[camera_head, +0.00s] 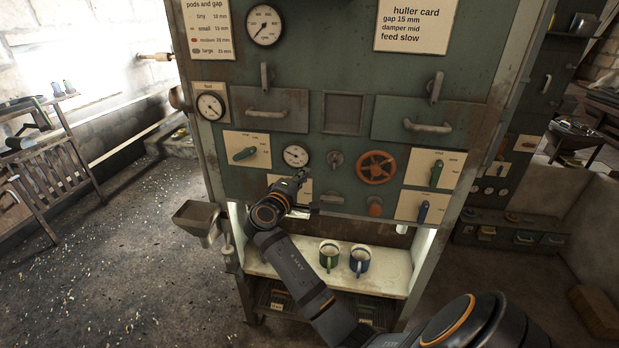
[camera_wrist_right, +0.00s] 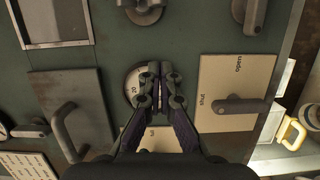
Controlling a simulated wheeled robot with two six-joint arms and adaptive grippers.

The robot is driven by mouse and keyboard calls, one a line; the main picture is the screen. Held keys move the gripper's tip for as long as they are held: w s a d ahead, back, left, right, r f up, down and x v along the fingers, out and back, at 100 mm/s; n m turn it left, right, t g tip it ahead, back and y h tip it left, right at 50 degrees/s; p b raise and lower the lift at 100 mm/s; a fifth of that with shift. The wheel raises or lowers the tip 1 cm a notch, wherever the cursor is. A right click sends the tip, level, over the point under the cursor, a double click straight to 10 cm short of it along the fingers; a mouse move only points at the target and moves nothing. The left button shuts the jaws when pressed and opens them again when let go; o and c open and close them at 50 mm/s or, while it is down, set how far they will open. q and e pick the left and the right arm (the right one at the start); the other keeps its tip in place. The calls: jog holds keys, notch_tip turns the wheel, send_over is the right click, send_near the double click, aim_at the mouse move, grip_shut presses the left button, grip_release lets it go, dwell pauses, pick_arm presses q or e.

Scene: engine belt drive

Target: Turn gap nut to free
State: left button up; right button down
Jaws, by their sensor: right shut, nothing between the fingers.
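The gap nut is not labelled in either view. A small round metal fitting (camera_head: 335,160) on the green panel, between a white dial (camera_head: 295,156) and a red handwheel (camera_head: 376,168), looks most like it. In the right wrist view a round metal fitting (camera_wrist_right: 143,10), probably the same one, is cut by the top edge. My right gripper (camera_head: 303,174) is in front of the panel just below the dial. In the wrist view its closed fingers (camera_wrist_right: 160,72) are empty and cover part of the dial (camera_wrist_right: 133,84), apart from the fitting. My left gripper is not in view.
A cream plate marked shut and open (camera_wrist_right: 225,80) with a grey lever (camera_wrist_right: 240,106) lies beside my fingers. Drawer handles (camera_head: 267,113) and a metal latch (camera_head: 331,199) project from the panel.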

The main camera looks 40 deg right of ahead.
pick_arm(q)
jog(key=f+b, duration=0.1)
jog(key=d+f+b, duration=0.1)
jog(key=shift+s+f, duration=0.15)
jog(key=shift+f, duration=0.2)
pick_arm(e)
jog(key=s+v, duration=0.1)
jog(key=v, duration=0.5)
jog(key=shift+s, duration=0.25)
jog(key=shift+a, duration=0.1)
